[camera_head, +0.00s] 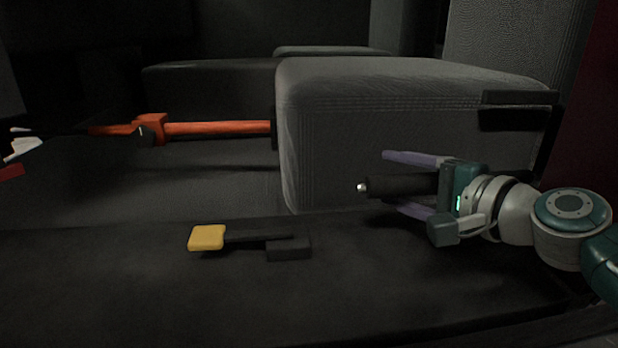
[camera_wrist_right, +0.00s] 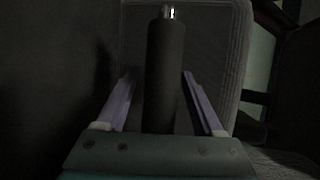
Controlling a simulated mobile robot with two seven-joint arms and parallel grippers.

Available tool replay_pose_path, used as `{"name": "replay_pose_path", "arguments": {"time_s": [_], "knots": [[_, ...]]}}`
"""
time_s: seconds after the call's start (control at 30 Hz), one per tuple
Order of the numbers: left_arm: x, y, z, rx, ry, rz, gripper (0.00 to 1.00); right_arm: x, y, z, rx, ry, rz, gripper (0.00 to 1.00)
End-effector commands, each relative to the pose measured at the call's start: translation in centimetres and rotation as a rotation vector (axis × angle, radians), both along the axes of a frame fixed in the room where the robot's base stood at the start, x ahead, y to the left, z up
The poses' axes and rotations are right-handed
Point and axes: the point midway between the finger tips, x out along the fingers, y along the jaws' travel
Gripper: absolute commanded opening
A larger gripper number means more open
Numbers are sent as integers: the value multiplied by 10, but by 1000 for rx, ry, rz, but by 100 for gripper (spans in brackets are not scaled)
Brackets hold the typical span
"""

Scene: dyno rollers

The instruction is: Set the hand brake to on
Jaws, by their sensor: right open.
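The hand brake (camera_head: 402,185) is a dark cylindrical lever with a silver button at its tip. In the head view it lies about level, its tip pointing left, in front of the grey seat. My right gripper (camera_head: 390,179) is open, with one purple finger above the lever and one below it in the picture. In the right wrist view the hand brake (camera_wrist_right: 165,75) stands between the two spread fingers, with gaps on both sides. Its base is hidden behind the gripper body. My left gripper is not in view.
A grey seat (camera_head: 390,88) stands behind the lever. An orange bar (camera_head: 218,128) runs toward the seat from the left. A lever with a yellow pad (camera_head: 206,238) sits on the dark surface at the front. White and red parts show at the left edge.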

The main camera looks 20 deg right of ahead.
Motion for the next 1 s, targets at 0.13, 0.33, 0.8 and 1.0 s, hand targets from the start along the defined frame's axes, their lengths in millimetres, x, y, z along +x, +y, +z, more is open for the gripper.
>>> {"name": "replay_pose_path", "arguments": {"time_s": [0.13, 0.33, 0.8, 1.0], "knots": [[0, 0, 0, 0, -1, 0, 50, 1, 0, 0, 1, 1, 1, 69], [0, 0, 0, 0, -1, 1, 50, 0, 0, 0, 1, 1, 1, 57], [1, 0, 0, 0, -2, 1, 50, 0, 0, 0, 1, 0, 1, 4], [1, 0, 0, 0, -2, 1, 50, 0, 0, 0, 1, 0, 1, 0]]}}
